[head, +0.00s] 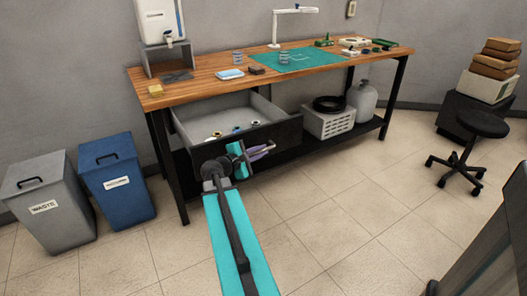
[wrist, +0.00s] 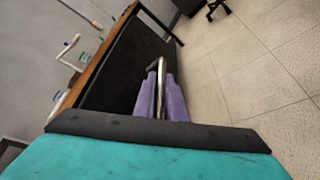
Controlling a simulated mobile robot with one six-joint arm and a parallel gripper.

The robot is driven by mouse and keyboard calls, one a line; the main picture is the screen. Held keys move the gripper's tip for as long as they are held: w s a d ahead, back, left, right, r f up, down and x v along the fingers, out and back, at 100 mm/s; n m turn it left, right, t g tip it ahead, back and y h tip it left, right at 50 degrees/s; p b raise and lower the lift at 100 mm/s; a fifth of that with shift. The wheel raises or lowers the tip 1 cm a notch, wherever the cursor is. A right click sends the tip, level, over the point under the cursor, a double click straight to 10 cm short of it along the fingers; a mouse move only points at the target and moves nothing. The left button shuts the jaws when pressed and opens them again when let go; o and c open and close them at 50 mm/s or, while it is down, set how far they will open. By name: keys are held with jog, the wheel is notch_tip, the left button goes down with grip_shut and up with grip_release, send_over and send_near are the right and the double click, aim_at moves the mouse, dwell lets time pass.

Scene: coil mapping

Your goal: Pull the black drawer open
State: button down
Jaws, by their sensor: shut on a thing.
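The black drawer (head: 287,133) hangs under the wooden workbench and stands well open. Its grey inside shows, with a few small coil-like items on its floor. My gripper (head: 268,149) is at the drawer's front, its purple fingers on either side of a metal bar handle. In the wrist view the gripper (wrist: 162,97) is shut on the handle (wrist: 160,75), which runs lengthwise between the purple fingers. The dark drawer front (wrist: 118,75) fills the space just beyond.
The workbench (head: 205,91) carries a teal mat (head: 283,63), a lamp and small items. A white crate (head: 328,122) and a gas bottle (head: 361,101) stand on its lower shelf. Blue (head: 118,178) and grey (head: 50,205) bins stand left. The floor at right is open before a stool (head: 482,125).

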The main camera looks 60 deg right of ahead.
aim_at(250, 155)
jog(key=c, duration=1.8)
grip_release()
jog(key=shift+w, duration=0.1)
jog(key=shift+a, duration=0.1)
jog(key=p+v, duration=0.1)
jog(key=v, duration=0.5)
jog(key=shift+r, duration=0.2)
jog(key=p+v, duration=0.2)
jog(key=p, duration=0.1)
jog(key=shift+a, duration=0.3)
jog(key=shift+w+a+r+p, duration=0.1)
jog(key=shift+a+p, duration=0.2)
jog(key=shift+p, duration=0.55)
jog(key=shift+a+r+p, duration=0.1)
jog(key=shift+a+p, duration=0.25)
jog(key=shift+p, duration=0.5)
